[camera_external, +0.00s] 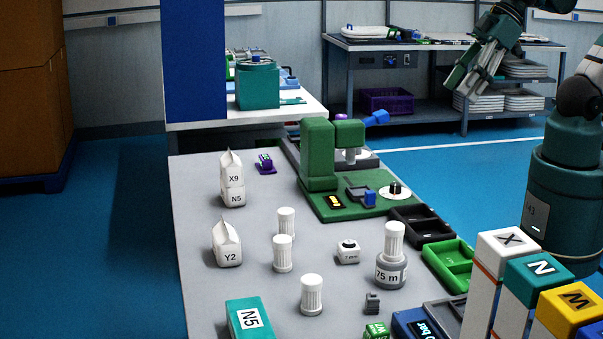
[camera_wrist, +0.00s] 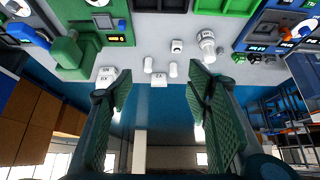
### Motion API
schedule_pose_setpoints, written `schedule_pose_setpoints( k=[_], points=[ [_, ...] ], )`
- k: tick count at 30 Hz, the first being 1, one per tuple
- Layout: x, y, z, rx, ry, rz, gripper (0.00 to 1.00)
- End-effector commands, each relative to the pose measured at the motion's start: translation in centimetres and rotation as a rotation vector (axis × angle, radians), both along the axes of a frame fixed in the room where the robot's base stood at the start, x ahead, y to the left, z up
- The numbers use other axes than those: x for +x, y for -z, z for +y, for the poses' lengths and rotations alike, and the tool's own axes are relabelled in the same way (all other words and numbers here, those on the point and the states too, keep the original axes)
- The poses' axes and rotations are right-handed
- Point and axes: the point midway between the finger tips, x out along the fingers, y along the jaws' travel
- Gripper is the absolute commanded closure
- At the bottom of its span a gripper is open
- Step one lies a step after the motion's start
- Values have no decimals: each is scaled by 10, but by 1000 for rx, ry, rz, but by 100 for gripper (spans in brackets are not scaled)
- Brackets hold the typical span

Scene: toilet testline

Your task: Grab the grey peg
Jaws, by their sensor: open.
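A small dark grey ribbed piece (camera_external: 372,303), which looks like the grey peg, stands near the front right of the grey table (camera_external: 200,290). It is just behind a green block (camera_external: 377,330) and in front of a grey bottle marked 75 m (camera_external: 391,270). In the wrist view I cannot tell the peg surely among the small blocks at upper right. My gripper (camera_external: 466,88) is raised at the upper right, well apart from the peg and the table items. In the wrist view my gripper (camera_wrist: 160,95) has its two green fingers wide apart with nothing between them.
White ribbed cylinders (camera_external: 312,295), white cartons (camera_external: 227,245) and a small white box (camera_external: 348,252) stand on the table. A black tray (camera_external: 417,226), a green tray (camera_external: 452,264) and tall lettered blocks (camera_external: 508,240) line the right side. A green machine (camera_external: 318,155) stands behind.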

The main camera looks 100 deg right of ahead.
Motion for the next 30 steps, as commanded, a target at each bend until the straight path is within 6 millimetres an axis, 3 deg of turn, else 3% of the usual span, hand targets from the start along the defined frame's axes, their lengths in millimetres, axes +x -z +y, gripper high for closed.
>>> schedule_pose_setpoints(
  k=[5,9,22,30],
  points=[
    [0,0,0,0,0,0,52],
    [0,0,0,0,0,0,67],
    [3,0,1,9,9,4,67],
    [21,-3,10,69,77,36,67]
  ],
)
